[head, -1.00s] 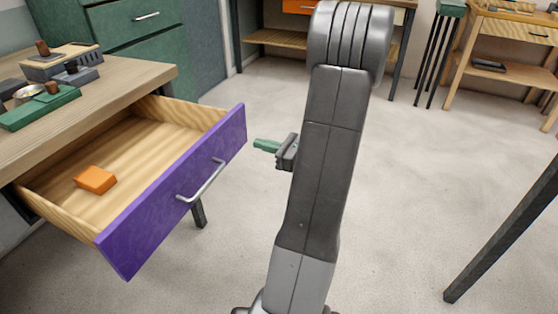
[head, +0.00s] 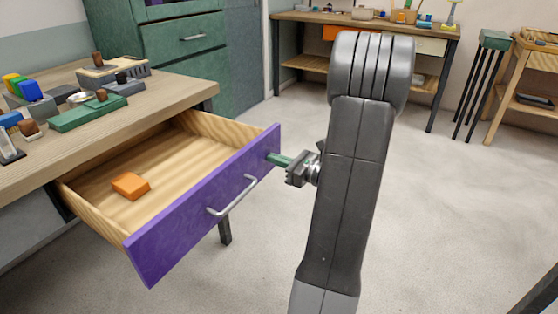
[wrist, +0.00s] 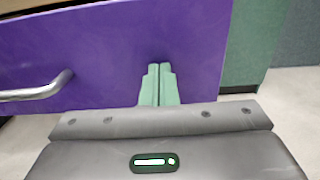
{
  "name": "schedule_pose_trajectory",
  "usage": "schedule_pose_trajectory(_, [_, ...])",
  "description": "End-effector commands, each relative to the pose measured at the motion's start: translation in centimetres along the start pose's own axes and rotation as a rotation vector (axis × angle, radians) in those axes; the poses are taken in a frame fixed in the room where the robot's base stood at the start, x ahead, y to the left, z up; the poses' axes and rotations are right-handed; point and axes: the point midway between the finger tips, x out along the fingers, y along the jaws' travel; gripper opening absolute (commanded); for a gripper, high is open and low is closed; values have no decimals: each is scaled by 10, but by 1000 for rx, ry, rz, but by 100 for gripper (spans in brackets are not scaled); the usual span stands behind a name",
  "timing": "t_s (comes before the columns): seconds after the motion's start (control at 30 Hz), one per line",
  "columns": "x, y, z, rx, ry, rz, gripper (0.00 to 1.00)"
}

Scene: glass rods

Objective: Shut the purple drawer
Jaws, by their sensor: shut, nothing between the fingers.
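The purple drawer (head: 205,212) stands open under the workbench, pulled well out. Its metal handle (head: 233,195) is on the front face. My gripper (head: 272,158) is shut and empty, its green fingertips at the front face near the far right end, to the right of the handle. In the wrist view the fingers (wrist: 159,84) point at the purple front (wrist: 115,50), with the handle (wrist: 38,90) to their left. They look very close to the front; I cannot tell whether they touch it.
An orange block (head: 130,186) lies inside the drawer. The workbench top (head: 165,105) carries several blocks and tools. A green cabinet (head: 195,60) stands behind. The floor right of my arm (head: 450,200) is mostly clear.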

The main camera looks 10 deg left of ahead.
Motion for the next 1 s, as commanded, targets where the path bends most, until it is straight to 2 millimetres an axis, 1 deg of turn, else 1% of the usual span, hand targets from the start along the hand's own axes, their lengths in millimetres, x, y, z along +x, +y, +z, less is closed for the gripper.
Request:
schedule_pose_trajectory(0.17, [24, 1, 1, 1, 0, 5, 0])
schedule_pose_trajectory(0.27, [46, 2, 2, 1, 0, 6, 0])
schedule_pose_trajectory(0.37, [72, 2, 2, 2, 0, 7, 0])
schedule_pose_trajectory(0.8, [195, 2, 0, -1, 0, 6, 0])
schedule_pose_trajectory(1.0, [248, 2, 0, 0, -1, 5, 0])
